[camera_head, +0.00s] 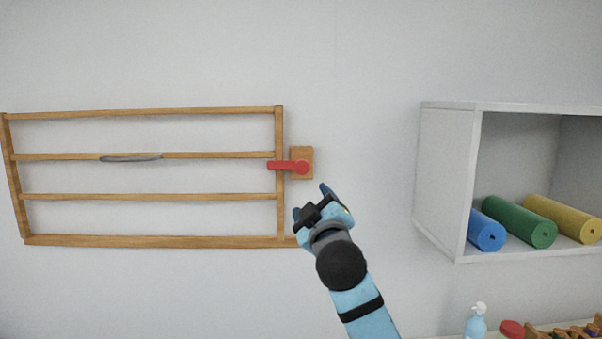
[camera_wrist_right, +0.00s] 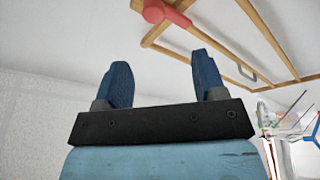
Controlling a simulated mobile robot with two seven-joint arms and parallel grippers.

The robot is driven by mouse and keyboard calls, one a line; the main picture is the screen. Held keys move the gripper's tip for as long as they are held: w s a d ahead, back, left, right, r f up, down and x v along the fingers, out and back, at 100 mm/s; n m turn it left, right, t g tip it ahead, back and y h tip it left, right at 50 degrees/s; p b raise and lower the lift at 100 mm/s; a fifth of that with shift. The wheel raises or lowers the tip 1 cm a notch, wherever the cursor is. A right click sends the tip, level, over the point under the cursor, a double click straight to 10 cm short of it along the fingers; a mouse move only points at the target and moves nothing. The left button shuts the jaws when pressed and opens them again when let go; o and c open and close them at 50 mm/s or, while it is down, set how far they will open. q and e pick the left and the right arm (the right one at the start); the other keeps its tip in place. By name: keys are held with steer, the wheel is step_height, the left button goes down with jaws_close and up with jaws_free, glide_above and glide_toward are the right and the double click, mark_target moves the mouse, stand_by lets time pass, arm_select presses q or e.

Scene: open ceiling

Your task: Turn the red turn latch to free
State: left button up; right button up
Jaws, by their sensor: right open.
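The red turn latch (camera_head: 289,166) sits on a small wooden block (camera_head: 302,155) on the wall. Its arm points left, lying level across the right upright of the wooden rack (camera_head: 279,215). In the right wrist view the red latch (camera_wrist_right: 168,13) shows at the top, beyond the fingertips. My right gripper (camera_head: 310,199) is just below and right of the latch, apart from it. Its two blue fingers (camera_wrist_right: 165,80) are spread with nothing between them. My left gripper is in neither view.
A grey handle (camera_head: 131,158) is on a rack bar. A white wall shelf (camera_head: 446,180) at right holds blue (camera_head: 487,230), green (camera_head: 520,222) and yellow (camera_head: 563,218) rolls. A spray bottle (camera_head: 475,324) and a red item (camera_head: 512,329) stand below. The wall between latch and shelf is clear.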

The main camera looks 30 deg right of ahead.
mark_target(303, 169)
steer(key=p+x, duration=0.1)
steer(key=x, duration=0.3)
steer(key=p+x, duration=0.1)
steer(key=x, duration=0.3)
steer(key=r+p+x, duration=0.1)
steer(key=p+x, duration=0.1)
steer(key=x, duration=0.2)
steer(key=shift+d+r, duration=0.1)
steer(key=shift+d, duration=0.25)
steer(key=shift+w+d, duration=0.2)
steer(key=shift+w, duration=0.35)
steer(key=shift+c, duration=0.6)
jaws_close()
